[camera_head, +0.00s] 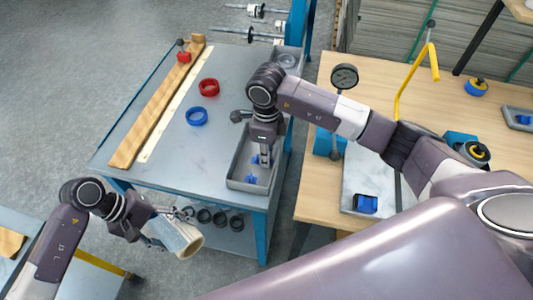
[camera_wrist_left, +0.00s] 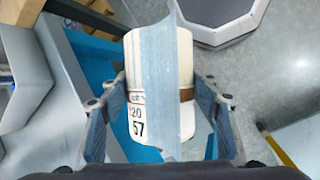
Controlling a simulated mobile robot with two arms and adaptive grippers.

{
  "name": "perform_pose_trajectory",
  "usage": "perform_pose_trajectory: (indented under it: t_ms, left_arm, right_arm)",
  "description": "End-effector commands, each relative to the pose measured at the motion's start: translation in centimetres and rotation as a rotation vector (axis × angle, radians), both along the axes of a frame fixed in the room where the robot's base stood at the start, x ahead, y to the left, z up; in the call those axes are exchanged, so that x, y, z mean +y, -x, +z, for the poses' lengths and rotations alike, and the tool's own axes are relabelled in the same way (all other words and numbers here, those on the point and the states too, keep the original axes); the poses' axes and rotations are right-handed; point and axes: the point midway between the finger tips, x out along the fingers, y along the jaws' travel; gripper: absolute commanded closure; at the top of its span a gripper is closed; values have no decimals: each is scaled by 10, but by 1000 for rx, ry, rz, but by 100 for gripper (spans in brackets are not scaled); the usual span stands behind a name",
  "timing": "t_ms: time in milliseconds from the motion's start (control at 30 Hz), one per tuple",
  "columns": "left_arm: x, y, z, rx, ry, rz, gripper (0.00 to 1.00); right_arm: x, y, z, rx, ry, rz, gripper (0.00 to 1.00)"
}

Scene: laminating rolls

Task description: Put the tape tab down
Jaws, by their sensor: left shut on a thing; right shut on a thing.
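My right gripper (camera_head: 262,160) points down into a grey tray (camera_head: 234,174) on the workbench. It is shut on a small blue tape tab (camera_head: 256,160), partly hidden by the fingers. Another blue tab (camera_head: 251,178) lies on the tray floor, just in front of the gripper. My left gripper (camera_head: 172,222) is shut on a cream roll (camera_head: 186,241) with a light blue film, held off the bench's front side. In the left wrist view the roll (camera_wrist_left: 135,65) sits between both fingers, with "120" and "57" printed on it.
On the bench are a red ring (camera_head: 209,87), a blue ring (camera_head: 197,116) and a long wooden board (camera_head: 150,110). Several dark rings (camera_head: 212,216) sit on the shelf below. A wooden table (camera_head: 310,190) with a yellow-armed stand (camera_head: 408,80) stands at the right.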

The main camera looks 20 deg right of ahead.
Motion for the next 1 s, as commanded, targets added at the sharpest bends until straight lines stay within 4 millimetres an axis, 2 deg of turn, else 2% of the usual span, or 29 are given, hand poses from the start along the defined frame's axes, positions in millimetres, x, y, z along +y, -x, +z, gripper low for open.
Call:
perform_pose_trajectory:
  t_ms: [333,367,500,833,933,1000]
  left_arm:
    - [0,0,-5,-1,1,0,81]
    - [0,0,-3,-1,1,0,81]
    - [0,0,-2,-1,1,0,81]
    - [0,0,1,-1,1,0,81]
    - [0,0,-3,-1,1,0,81]
    - [0,0,-6,-1,1,0,81]
  right_arm:
    - [0,-1,-5,-2,-1,0,100]
    - [0,-1,-3,-3,-2,0,82]
    - [1,-1,-2,-2,-1,0,68]
    - [0,-1,1,-2,-1,0,68]
    - [1,-2,8,-5,-2,1,68]
    - [1,-2,21,-7,-2,1,68]
